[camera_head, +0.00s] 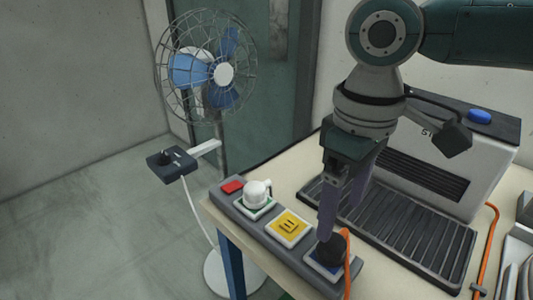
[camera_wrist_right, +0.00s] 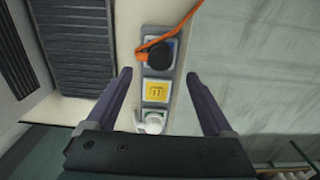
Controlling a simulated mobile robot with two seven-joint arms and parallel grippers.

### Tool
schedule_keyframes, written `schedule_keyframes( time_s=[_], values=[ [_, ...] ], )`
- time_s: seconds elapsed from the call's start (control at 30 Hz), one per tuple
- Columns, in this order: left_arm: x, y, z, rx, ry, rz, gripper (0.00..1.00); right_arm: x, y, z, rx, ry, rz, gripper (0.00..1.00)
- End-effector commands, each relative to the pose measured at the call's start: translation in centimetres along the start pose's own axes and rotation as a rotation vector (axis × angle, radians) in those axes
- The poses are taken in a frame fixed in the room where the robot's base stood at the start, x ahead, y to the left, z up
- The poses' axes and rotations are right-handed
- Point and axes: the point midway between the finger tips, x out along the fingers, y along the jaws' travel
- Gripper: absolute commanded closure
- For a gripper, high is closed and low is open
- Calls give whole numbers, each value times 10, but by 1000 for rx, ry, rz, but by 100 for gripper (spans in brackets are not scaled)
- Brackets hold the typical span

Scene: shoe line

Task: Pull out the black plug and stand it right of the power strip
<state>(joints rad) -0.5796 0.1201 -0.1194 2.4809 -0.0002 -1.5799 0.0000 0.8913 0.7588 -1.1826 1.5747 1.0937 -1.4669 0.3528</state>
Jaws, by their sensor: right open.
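The grey power strip (camera_head: 270,238) lies along the table's left edge; it also shows in the right wrist view (camera_wrist_right: 144,71). The black plug (camera_head: 331,250), with an orange cord, sits in the strip's nearest socket; it shows between the finger lines in the right wrist view (camera_wrist_right: 160,58). My right gripper (camera_head: 340,215) is open and points down over the plug, one finger overlapping it in the head view. The wrist view (camera_wrist_right: 158,76) shows nothing held. I cannot tell whether a finger touches the plug. My left gripper is not in view.
A white plug (camera_head: 258,190) sits in the far socket, beside a red switch (camera_head: 232,186). The middle socket (camera_head: 289,226) is yellow and empty. A grey machine with a ribbed bed (camera_head: 400,235) stands right of the strip, with a narrow bare table band between. A fan (camera_head: 208,75) stands behind.

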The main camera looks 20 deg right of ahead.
Motion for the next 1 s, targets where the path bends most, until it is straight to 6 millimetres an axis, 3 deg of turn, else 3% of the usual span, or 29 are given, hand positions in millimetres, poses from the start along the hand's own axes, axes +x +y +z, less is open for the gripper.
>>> schedule_keyframes(
  time_s=[0.37,0.67,1.0],
  values=[
    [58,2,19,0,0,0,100,49,0,0,-1,0,2,14],
    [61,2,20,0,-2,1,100,77,0,0,0,-1,-1,14],
    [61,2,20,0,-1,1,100,80,0,0,-1,0,0,14]
  ],
)
